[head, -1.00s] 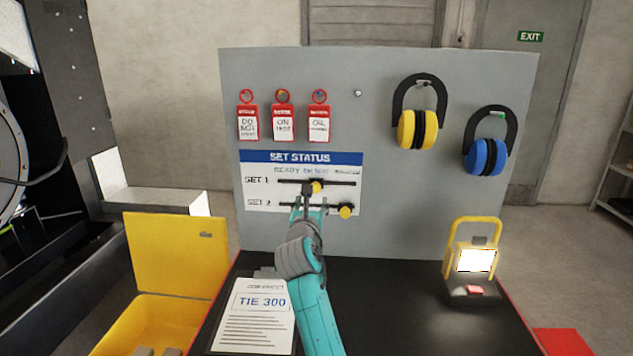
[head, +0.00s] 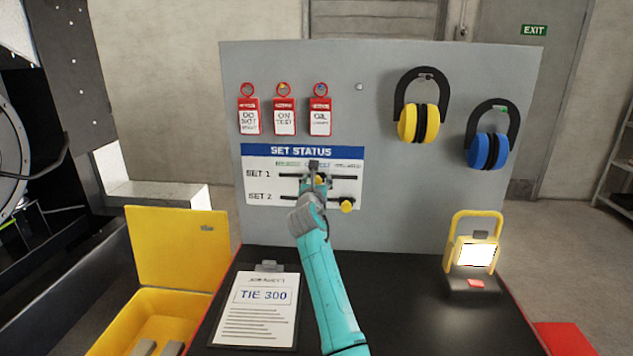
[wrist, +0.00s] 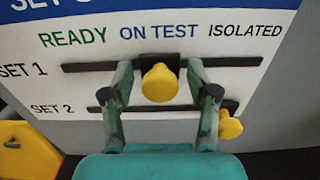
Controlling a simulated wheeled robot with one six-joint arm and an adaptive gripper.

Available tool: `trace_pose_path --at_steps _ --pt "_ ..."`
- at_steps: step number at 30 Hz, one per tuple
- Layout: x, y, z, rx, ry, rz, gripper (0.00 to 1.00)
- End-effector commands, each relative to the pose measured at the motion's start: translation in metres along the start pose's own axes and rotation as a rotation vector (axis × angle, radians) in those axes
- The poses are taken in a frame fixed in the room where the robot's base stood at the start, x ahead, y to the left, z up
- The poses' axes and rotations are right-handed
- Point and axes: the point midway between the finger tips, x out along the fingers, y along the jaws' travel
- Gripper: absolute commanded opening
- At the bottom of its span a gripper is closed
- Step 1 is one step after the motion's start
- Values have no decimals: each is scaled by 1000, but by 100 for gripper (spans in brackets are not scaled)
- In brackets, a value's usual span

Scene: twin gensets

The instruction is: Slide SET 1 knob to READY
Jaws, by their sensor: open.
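The SET STATUS board (head: 262,183) has two dark horizontal slots. The SET 1 knob (wrist: 160,82) is yellow and sits on the upper slot, below the words ON TEST in the wrist view. The READY label (wrist: 73,37) is to its left. My gripper (wrist: 161,88) is open, with one finger on each side of the SET 1 knob and a visible gap to each. In the head view my gripper (head: 315,178) largely covers that knob. The SET 2 knob (wrist: 230,124) is at the right on the lower slot, just right of my right finger.
Red tags (head: 284,115) hang above the board, with yellow earmuffs (head: 419,122) and blue earmuffs (head: 488,150) to the right. A lamp (head: 474,255), a clipboard (head: 262,308) and an open yellow box (head: 176,250) are below. The panel right of the slots is bare.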

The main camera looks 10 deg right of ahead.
Motion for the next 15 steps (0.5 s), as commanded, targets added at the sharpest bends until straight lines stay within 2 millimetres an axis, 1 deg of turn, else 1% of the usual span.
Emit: trace_pose_path --at_steps 7,8,9,11,12,14,15 --pt "0 0 0 0 0 0 59" --pt "0 0 0 0 -1 0 52" --pt "0 0 0 0 0 0 42" --pt "0 0 0 0 0 0 27" --pt "0 0 0 0 0 0 17" --pt "0 0 0 0 -1 0 2" --pt "0 0 0 0 -1 0 0"
